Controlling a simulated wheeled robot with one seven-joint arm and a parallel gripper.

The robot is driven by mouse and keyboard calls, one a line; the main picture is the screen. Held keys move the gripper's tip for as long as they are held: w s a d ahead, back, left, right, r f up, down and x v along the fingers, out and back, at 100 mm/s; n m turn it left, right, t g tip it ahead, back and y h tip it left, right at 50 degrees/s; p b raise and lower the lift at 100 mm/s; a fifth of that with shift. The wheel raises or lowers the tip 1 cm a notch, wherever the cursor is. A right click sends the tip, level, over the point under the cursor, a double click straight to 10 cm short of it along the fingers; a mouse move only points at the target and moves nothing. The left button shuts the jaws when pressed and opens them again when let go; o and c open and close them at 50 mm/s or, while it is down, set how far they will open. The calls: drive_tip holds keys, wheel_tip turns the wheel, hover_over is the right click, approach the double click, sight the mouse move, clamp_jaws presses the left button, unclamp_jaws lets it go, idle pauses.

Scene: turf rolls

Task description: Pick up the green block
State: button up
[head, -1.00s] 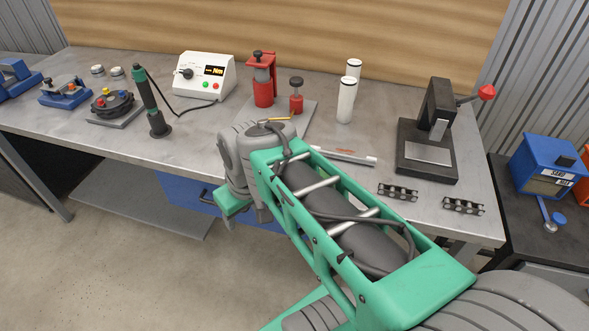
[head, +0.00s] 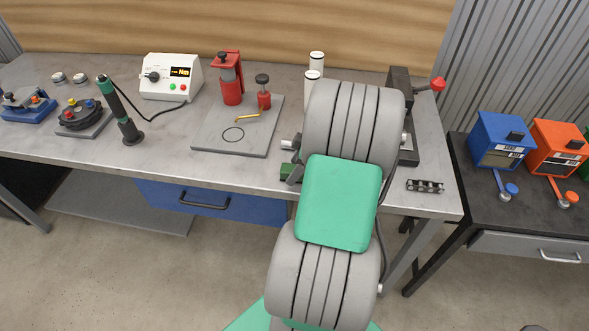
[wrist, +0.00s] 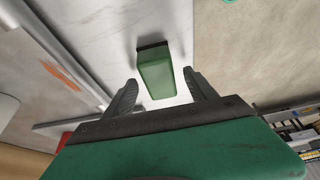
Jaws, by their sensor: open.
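The green block (wrist: 157,78) shows in the wrist view on the pale grey worktop, close to the worktop's edge. It is a small oblong with a dark end away from my gripper. My gripper (wrist: 160,84) is open, with one finger on each side of the block's near part in the picture. Clear gaps show between the fingers and the block; I cannot tell how far above it they are. In the head view my arm covers much of this spot; a small dark green patch (head: 289,172) shows at the bench's front edge, and I cannot tell whether it is block or gripper.
On the bench (head: 180,158) stand a red press on a grey plate (head: 215,140), white cylinders (head: 316,62), a white control box (head: 170,78) and a black press with a red knob (head: 437,84). A black rack (head: 425,186) lies right of my arm.

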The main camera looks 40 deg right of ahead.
drive_tip(key=shift+w+a+f, duration=0.1)
drive_tip(key=shift+a+f, duration=0.05)
drive_tip(key=shift+f, duration=0.25)
drive_tip(key=shift+c, duration=0.5)
clamp_jaws()
